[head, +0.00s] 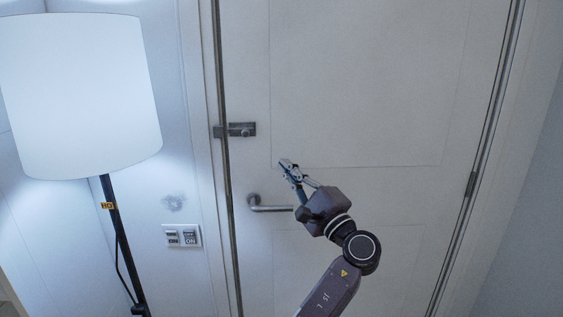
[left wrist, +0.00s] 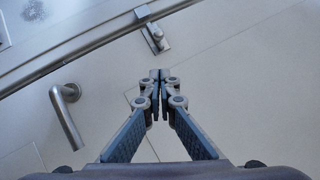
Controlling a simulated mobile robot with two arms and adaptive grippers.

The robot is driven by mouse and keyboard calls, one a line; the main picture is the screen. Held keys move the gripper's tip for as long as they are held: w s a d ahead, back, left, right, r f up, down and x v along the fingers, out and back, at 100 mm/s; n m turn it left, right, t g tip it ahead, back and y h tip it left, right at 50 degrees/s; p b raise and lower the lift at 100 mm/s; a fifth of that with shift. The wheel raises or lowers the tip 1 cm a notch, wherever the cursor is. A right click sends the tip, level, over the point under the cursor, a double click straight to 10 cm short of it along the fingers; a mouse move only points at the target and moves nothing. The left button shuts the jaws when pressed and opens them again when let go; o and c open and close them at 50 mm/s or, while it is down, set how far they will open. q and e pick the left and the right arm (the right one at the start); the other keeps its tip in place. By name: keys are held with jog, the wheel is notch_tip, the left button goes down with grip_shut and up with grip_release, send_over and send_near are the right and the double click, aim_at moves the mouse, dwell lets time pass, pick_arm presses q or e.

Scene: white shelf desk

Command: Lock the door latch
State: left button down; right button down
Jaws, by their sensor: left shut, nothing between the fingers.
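The door latch (head: 241,130) is a small dark metal bolt with a round knob, on the left edge of the white door (head: 360,80). A small catch piece (head: 218,131) sits beside it on the frame; I cannot tell whether the bolt reaches into it. The latch also shows in the left wrist view (left wrist: 155,36), beyond the fingertips. My left gripper (head: 287,165) is shut and empty, below and right of the latch and apart from it in the picture. Its closed fingertips show in the left wrist view (left wrist: 159,76). My right gripper is not in view.
A lever door handle (head: 270,208) is below the latch, close to my left gripper in the picture. A floor lamp with a white shade (head: 78,95) stands at the left. A switch plate (head: 182,237) is on the wall. The door's upper right is clear.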

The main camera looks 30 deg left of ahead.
aim_at(234, 132)
pick_arm(q)
jog(key=w+a+r+p, duration=0.2)
jog(key=a+r+p, duration=0.2)
jog(key=a, duration=0.6)
jog(key=shift+r, duration=0.15)
jog(key=shift+w, duration=0.1)
jog(key=shift+s+a, duration=0.55)
jog(key=shift+a, duration=0.25)
jog(key=shift+s+a, duration=0.5)
jog(key=shift+a, duration=0.25)
jog(key=shift+w, duration=0.1)
